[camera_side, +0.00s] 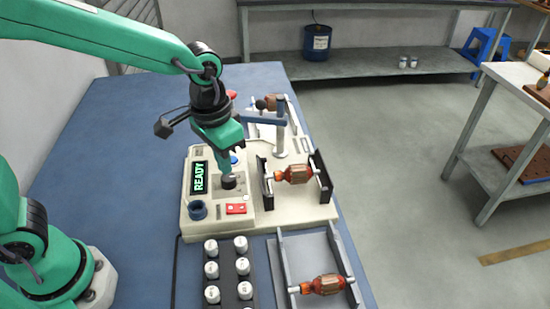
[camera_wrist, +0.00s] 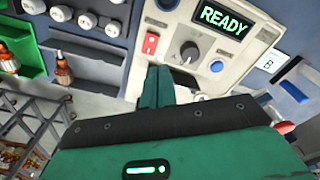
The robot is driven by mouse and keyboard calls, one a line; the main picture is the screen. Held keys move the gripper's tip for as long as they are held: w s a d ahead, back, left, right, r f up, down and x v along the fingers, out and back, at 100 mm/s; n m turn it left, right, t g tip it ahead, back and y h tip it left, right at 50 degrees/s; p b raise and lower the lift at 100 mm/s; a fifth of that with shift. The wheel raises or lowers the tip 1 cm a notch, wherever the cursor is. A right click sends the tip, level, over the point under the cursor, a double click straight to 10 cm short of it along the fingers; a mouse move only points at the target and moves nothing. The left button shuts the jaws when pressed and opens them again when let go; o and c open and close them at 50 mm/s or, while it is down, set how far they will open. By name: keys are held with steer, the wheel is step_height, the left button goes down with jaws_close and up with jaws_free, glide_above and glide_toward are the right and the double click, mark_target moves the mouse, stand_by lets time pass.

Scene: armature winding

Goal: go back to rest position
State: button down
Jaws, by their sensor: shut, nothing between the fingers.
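My gripper (camera_side: 226,168) is shut and empty. In the side view its fingertips are just above or beside the dark selector knob (camera_side: 229,182) on the winding machine (camera_side: 260,215); I cannot tell if they touch. In the wrist view my green gripper fingers (camera_wrist: 158,88) point at the panel, below the knob (camera_wrist: 188,52). The machine's display (camera_side: 198,178) reads READY, and it also shows in the wrist view (camera_wrist: 222,18). An armature with copper winding (camera_side: 293,174) lies held between the machine's dark supports.
A tray (camera_side: 283,262) with another armature (camera_side: 322,284) is at the front right. A rack (camera_side: 228,278) of white-capped containers stands beside it. The blue table's left side (camera_side: 110,150) is clear.

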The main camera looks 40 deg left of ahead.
steer(key=s+a+r+n+t, duration=0.1)
steer(key=s+a+r+t, duration=0.1)
steer(key=s+a+r, duration=0.2)
steer(key=s+a+r+n+t, duration=0.1)
steer(key=s+a+r+t, duration=0.1)
steer(key=s+a, duration=0.5)
steer(key=a+r, duration=0.1)
steer(key=a, duration=0.2)
steer(key=shift+r+n+t, duration=0.3)
steer(key=shift+r+t, duration=0.05)
steer(key=shift+t, duration=0.05)
